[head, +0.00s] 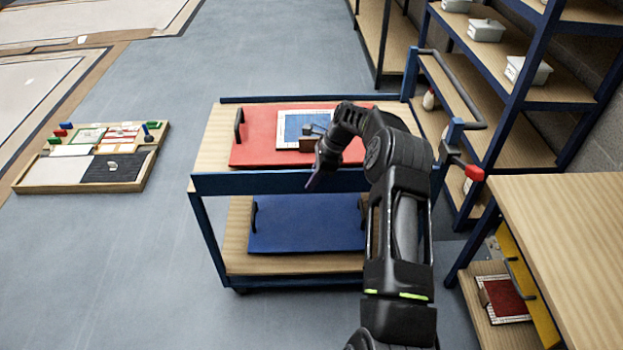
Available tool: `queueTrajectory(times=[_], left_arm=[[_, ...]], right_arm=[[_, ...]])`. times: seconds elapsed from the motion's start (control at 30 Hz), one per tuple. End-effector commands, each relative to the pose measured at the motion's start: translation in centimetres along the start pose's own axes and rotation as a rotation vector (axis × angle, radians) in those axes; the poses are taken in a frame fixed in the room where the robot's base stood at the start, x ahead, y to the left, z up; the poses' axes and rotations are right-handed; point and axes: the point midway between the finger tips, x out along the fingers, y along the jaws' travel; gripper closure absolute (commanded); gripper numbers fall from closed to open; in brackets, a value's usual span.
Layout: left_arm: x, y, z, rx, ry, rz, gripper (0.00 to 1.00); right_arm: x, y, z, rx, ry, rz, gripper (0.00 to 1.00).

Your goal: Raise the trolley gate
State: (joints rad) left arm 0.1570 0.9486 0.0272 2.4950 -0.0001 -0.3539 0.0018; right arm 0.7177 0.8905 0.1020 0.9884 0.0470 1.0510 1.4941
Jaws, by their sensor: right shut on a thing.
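The trolley (213,140) stands in the middle of the floor, with a wooden upper deck and a lower deck. Its gate (250,184), a blue bar, runs along the near edge of the upper deck. My right gripper (316,178) reaches over the near edge, fingers pointing down, shut on the gate. The exact contact is small and partly hidden by the hand. My right arm covers the gate's right end. My left gripper is not in view.
A red panel (262,140) with handles lies on the upper deck, a blue panel (300,228) on the lower. A push handle (462,125) rises at right, near shelving (545,95) and a wooden table (570,235). Floor left of the trolley is clear up to a mosaic board (50,172).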

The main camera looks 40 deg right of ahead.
Motion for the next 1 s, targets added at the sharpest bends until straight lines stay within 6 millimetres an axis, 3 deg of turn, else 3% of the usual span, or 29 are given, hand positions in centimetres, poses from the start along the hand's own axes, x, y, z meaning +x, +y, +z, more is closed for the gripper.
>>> queueTrajectory(times=[0.2,0.23,0.47,0.77,1.0], left_arm=[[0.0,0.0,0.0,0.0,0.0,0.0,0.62],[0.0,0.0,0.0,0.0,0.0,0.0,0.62],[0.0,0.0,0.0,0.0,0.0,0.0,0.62],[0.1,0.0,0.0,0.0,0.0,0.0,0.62],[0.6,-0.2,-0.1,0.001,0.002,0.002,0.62]], right_arm=[[0.1,0.0,0.0,0.0,0.0,-0.001,1.0],[0.1,0.0,0.0,0.0,0.0,-0.001,0.87],[0.1,0.0,-0.1,0.0,0.001,0.0,0.68],[-0.1,0.0,-0.1,0.0,0.001,-0.001,0.67],[-2.5,-0.1,-0.1,-0.001,0.002,-0.004,0.67]])
